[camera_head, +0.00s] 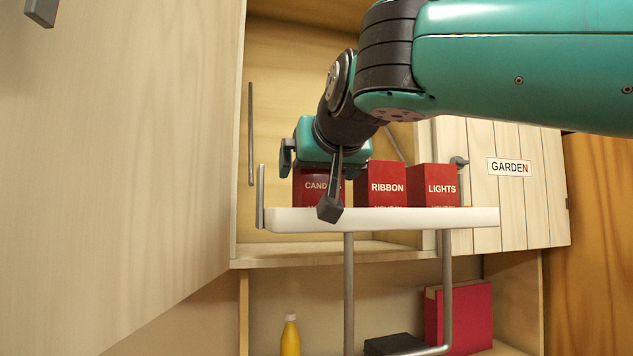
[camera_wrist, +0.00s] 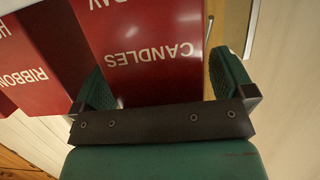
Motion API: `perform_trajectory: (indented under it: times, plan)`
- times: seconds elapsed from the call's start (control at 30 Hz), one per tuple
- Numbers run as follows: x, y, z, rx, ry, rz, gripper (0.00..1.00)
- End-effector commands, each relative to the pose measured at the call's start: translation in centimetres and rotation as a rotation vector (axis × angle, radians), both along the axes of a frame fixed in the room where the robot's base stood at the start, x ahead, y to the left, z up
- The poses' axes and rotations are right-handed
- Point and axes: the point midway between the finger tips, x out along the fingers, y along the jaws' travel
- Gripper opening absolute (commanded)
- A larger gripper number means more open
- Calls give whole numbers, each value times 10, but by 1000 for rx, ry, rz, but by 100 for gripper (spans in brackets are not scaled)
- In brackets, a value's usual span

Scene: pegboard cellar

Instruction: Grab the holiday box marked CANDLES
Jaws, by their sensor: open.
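The red box marked CANDLES (camera_head: 309,190) stands at the left end of a row on a white shelf (camera_head: 385,219). My gripper (camera_head: 310,181) is open at this box, and one finger and the wrist cover part of it in the head view. In the wrist view the CANDLES box (camera_wrist: 152,52) shows upside down between my two spread fingers (camera_wrist: 162,85). One finger is by its side facing the RIBBON box, the other by its outer side. I cannot tell whether either finger touches it.
Red boxes marked RIBBON (camera_head: 381,186) and LIGHTS (camera_head: 435,187) stand close by on the right. Metal rods (camera_head: 348,290) hang below the shelf. A GARDEN door (camera_head: 510,205) is right; a large open door (camera_head: 120,170) is left. A yellow bottle (camera_head: 290,338) stands below.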

Motion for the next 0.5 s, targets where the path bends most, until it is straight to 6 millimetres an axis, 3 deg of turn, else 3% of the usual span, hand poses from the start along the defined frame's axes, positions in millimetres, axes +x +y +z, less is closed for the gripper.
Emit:
perform_trajectory:
  times: [0.3,0.5]
  plan:
    - [6,1,-3,1,0,1,98]
    - [6,1,-3,0,0,1,52]
